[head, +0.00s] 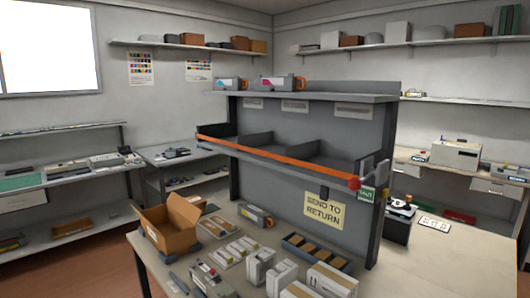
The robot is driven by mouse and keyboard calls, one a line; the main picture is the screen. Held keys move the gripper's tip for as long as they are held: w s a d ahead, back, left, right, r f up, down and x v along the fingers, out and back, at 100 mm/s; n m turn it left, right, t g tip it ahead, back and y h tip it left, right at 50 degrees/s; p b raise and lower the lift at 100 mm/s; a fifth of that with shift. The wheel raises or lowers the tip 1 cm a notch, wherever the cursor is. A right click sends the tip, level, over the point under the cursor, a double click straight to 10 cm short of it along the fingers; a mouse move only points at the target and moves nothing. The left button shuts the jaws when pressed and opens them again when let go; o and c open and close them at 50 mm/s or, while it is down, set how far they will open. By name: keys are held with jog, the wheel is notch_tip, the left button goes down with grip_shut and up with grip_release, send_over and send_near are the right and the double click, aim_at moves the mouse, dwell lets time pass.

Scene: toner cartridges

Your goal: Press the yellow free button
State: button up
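I cannot make out a yellow free button in the head view; it is hidden or too small to tell. A grey rack (285,165) stands on the table, with an orange bar (270,156) across its front. The bar ends at a red knob (354,183) at its right. Beside the knob are a grey bracket (383,170) and a small green label (366,194) with writing too small to read surely. My gripper is not in view.
An open cardboard box (168,228), a cartridge (257,216), white boxes (281,277) and a blue tray (318,252) crowd the table's front. A black device (398,212) stands right of the rack. The tabletop (440,268) at the lower right is clear.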

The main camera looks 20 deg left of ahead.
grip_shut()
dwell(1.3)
